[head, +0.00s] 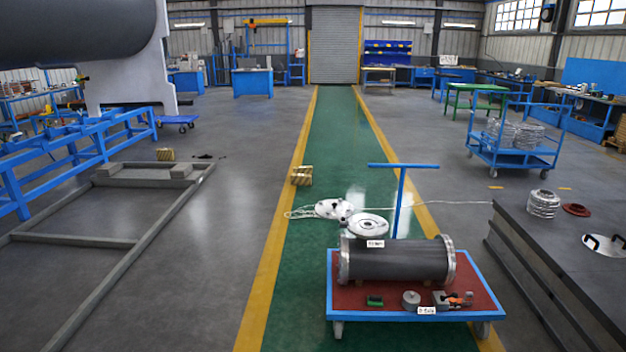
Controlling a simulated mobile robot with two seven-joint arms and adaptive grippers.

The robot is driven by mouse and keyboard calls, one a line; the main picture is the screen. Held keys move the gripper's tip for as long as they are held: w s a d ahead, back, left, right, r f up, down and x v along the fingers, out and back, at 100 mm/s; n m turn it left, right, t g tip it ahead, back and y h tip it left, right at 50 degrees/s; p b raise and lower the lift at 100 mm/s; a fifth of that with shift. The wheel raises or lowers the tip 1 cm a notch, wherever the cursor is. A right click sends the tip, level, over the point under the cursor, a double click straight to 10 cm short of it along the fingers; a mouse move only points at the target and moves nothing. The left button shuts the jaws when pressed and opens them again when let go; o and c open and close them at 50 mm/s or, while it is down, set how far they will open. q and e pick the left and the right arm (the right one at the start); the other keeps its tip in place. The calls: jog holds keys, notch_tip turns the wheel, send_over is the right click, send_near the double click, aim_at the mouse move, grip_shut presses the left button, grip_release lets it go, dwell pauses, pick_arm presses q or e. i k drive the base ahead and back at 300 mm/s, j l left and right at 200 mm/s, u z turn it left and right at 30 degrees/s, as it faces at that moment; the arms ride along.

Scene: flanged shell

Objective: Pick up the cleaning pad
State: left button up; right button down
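A small green and dark block (374,301), which looks like the cleaning pad, lies on the red top of a blue-framed cart (343,301). It is near the cart's front edge, in front of a dark flanged cylinder (398,261). A grey round piece (411,299) lies to the right of the block. Farther right is a small tool or clamp with orange parts (454,299). Neither of my grippers shows in the head view.
A stack of dark plates (560,265) stands right of the cart, with rings on top. White round flanges (368,225) and a cable lie behind the cart. A grey floor frame (75,241) is at left. The green lane (335,130) beyond is largely clear.

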aim_at(374, 300)
jog(key=i+z, duration=0.15)
jog(key=i, duration=0.4)
jog(key=i+j+z, duration=0.15)
jog(key=i, duration=0.4)
jog(key=i+j+z, duration=0.15)
jog(key=i, duration=0.4)
jog(key=j, duration=0.1)
